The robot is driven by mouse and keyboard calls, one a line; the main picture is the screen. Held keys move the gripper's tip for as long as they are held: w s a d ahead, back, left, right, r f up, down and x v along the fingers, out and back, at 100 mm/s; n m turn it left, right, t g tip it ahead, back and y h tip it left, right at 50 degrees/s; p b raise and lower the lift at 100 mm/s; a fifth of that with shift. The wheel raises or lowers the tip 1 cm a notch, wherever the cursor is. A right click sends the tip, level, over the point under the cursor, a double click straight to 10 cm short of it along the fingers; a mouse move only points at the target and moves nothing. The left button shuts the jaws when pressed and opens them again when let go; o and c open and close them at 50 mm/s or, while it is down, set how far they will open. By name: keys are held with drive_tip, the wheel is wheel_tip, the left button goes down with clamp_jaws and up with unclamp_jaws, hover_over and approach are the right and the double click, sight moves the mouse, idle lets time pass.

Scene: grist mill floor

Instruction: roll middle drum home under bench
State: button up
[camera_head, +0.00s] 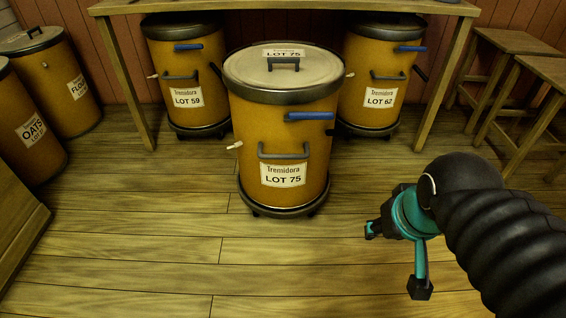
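The middle drum, labelled Tremidora LOT 75 (301,145), stands upright on a dark wheeled base, out in front of the bench (118,75). It has a pale lid with a dark handle, a blue lever at upper right, a grey front handle (284,152) and a small white lever at left. Under the bench, drum LOT 59 (185,65) stands at left and drum LOT 62 (380,67) at right. My gripper (394,260) is in front and right of the middle drum, apart from it. Its teal fingers are spread and nothing shows between them.
Drums marked FLOUR (55,85) and OATS (27,130) stand at the left. Wooden stools (513,42) stand at the right. A wooden edge (15,225) juts in at lower left. The plank floor (150,250) in front is clear.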

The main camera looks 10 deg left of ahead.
drive_tip(key=w+a+f+n+y+b, duration=0.25)
drive_tip(key=w+a+f+n, duration=0.25)
drive_tip(key=a+f, duration=0.65)
drive_tip(key=w+a+f+n+y+b, duration=0.1)
drive_tip(key=w+a+f+n+b, duration=0.35)
drive_tip(key=a+f, duration=0.75)
drive_tip(key=n+t+h, duration=0.2)
drive_tip(key=n+t, duration=0.7)
drive_tip(key=t, duration=0.2)
approach(284, 158)
drive_tip(key=b+x, duration=0.1)
drive_tip(key=x, duration=1)
drive_tip(key=shift+a, duration=0.1)
clamp_jaws()
